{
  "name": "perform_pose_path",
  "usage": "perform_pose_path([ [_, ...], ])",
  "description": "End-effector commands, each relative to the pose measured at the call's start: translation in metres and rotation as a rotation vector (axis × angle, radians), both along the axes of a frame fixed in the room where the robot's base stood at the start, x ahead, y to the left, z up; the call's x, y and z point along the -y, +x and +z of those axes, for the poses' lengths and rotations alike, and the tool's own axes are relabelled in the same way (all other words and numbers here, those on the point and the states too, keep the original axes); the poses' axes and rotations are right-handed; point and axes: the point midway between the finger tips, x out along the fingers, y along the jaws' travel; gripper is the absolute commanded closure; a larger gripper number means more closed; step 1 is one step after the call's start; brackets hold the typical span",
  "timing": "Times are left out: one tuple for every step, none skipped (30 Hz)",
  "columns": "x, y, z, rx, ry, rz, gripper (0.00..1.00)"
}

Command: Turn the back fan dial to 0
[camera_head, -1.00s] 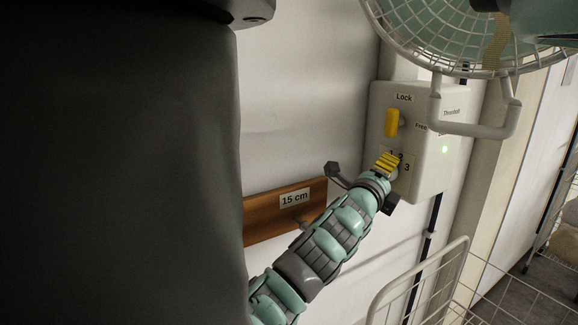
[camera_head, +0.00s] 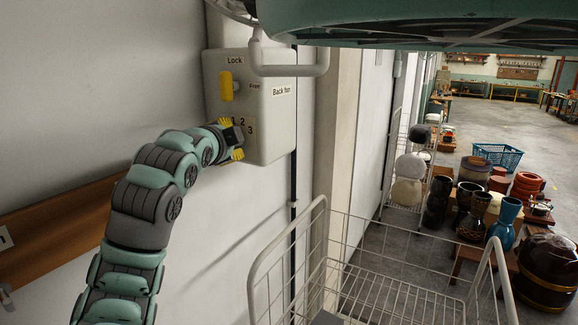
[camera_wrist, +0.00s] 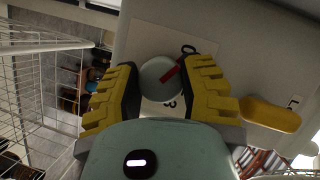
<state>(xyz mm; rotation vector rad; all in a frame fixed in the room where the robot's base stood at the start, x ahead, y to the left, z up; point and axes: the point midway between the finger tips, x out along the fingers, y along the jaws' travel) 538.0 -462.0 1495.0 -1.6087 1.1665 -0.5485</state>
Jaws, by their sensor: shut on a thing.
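The back fan control box (camera_head: 265,125) hangs on the wall, with a "Back fan" label. The dial (camera_wrist: 157,77) is a round grey knob with a red pointer line in the wrist view. The line slants to the upper right, towards a dark looped mark (camera_wrist: 188,50) that I cannot read for sure. A "3" is printed below the knob. My gripper (camera_wrist: 163,88) has its yellow fingers on both sides of the knob and is shut on it. In the head view my gripper (camera_head: 235,141) hides the knob; printed numbers show beside it.
The yellow lock lever (camera_head: 226,86) sits just above the dial and also shows in the wrist view (camera_wrist: 270,115). A white pipe (camera_head: 290,70) crosses the box's top. A wire rack (camera_head: 375,280) stands to the lower right. Drums and a blue basket (camera_head: 497,156) are farther right.

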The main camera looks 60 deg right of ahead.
Motion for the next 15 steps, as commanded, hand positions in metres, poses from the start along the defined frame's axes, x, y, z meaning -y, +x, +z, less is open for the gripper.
perform_pose_path([
  [-0.0017, 0.0037, -0.0066, -0.016, 0.004, 0.009, 0.95],
  [-0.0016, 0.0036, -0.0061, -0.022, 0.003, 0.010, 0.95],
  [-0.0014, 0.0034, -0.0053, -0.030, 0.001, 0.008, 0.95],
  [-0.0014, 0.0032, -0.0048, -0.036, 0.001, 0.008, 0.95],
  [-0.0013, 0.0032, -0.0044, -0.041, 0.001, 0.008, 0.95],
  [-0.0013, 0.0033, -0.0043, -0.047, 0.003, 0.009, 0.95],
  [-0.0014, 0.0032, -0.0042, -0.051, 0.003, 0.009, 0.95],
  [-0.0014, 0.0032, -0.0042, -0.054, 0.004, 0.009, 0.95],
  [-0.0014, 0.0034, -0.0042, -0.058, 0.004, 0.009, 0.94],
  [-0.0014, 0.0034, -0.0041, -0.060, 0.005, 0.010, 0.94],
  [-0.0014, 0.0035, -0.0040, -0.061, 0.005, 0.010, 0.94],
  [-0.0014, 0.0035, -0.0040, -0.063, 0.005, 0.010, 0.94],
  [-0.0014, 0.0035, -0.0039, -0.063, 0.005, 0.010, 0.94],
  [-0.0015, 0.0036, -0.0038, -0.063, 0.006, 0.011, 0.94],
  [-0.0014, 0.0036, -0.0038, -0.063, 0.006, 0.011, 0.95],
])
